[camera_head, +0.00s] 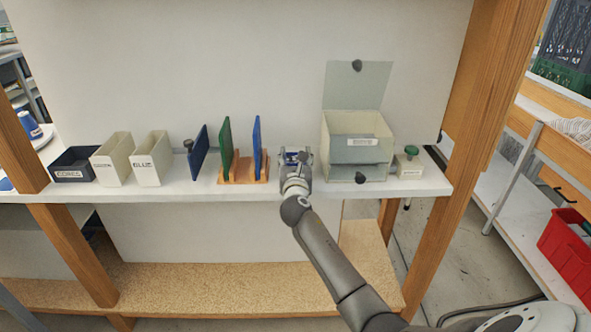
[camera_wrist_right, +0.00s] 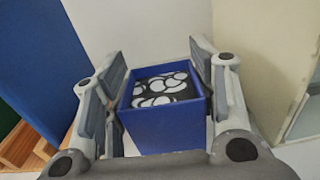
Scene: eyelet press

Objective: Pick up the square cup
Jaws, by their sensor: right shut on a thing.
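The square cup (camera_wrist_right: 160,122) is blue, with a black-and-white pattern showing inside its open top. My right gripper (camera_wrist_right: 155,95) has its two fingers on opposite sides of the cup and is shut on it. In the head view my right gripper (camera_head: 295,157) is at the shelf, between the wooden rack and the cream box with drawers. There it hides most of the cup. I cannot tell whether the cup still touches the shelf. My left gripper is not in view.
On the shelf (camera_head: 320,190), a wooden rack (camera_head: 243,173) holding upright green and blue boards stands left of the gripper. A cream box (camera_head: 357,143) with a raised lid stands right, beside a green-knobbed item (camera_head: 410,161). Cream bins (camera_head: 153,160) and a dark bin (camera_head: 73,165) stand farther left.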

